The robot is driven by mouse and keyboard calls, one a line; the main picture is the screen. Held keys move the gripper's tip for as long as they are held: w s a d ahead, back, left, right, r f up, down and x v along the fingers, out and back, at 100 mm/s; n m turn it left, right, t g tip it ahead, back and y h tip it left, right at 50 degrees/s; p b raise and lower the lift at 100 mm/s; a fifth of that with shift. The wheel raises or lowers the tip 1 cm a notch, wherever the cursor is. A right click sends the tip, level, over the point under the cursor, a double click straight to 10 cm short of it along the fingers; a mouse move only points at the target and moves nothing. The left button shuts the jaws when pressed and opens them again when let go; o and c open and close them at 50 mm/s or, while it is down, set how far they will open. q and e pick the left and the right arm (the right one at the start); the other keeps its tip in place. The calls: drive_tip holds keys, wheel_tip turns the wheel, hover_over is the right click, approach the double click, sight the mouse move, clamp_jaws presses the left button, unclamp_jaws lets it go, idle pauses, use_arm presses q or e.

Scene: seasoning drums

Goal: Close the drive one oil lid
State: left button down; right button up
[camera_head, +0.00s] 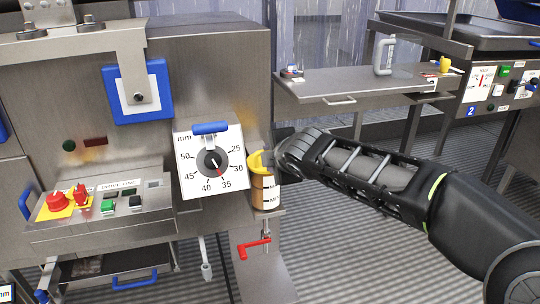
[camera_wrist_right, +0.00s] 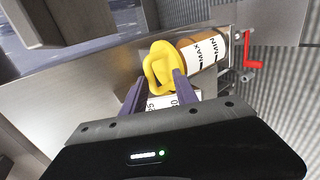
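The oil lid (camera_head: 258,160) is yellow and sits at the top of an amber oil cup (camera_head: 265,192) on the right side of the steel machine. It looks tilted, but I cannot tell how far it stands open. In the right wrist view, the lid (camera_wrist_right: 160,66) is just beyond and partly between my right gripper's fingertips (camera_wrist_right: 156,85), beside the cup (camera_wrist_right: 200,50) marked MAX and MIN. The two fingers are spread apart; whether one touches the lid is unclear. In the head view the right fingers are mostly hidden near the lid. My left gripper is not in view.
A white dial (camera_head: 208,162) with a blue handle is just left of the cup. A red valve handle (camera_head: 254,247) hangs below it. A control box (camera_head: 103,205) with red knobs is at left. A steel shelf (camera_head: 350,85) stands behind my right arm.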

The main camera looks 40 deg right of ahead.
drive_tip(key=p+v, duration=0.2)
drive_tip(key=v, duration=0.4)
drive_tip(key=shift+s+r, duration=0.15)
drive_tip(key=shift+r, duration=0.1)
drive_tip(key=shift+a, duration=0.1)
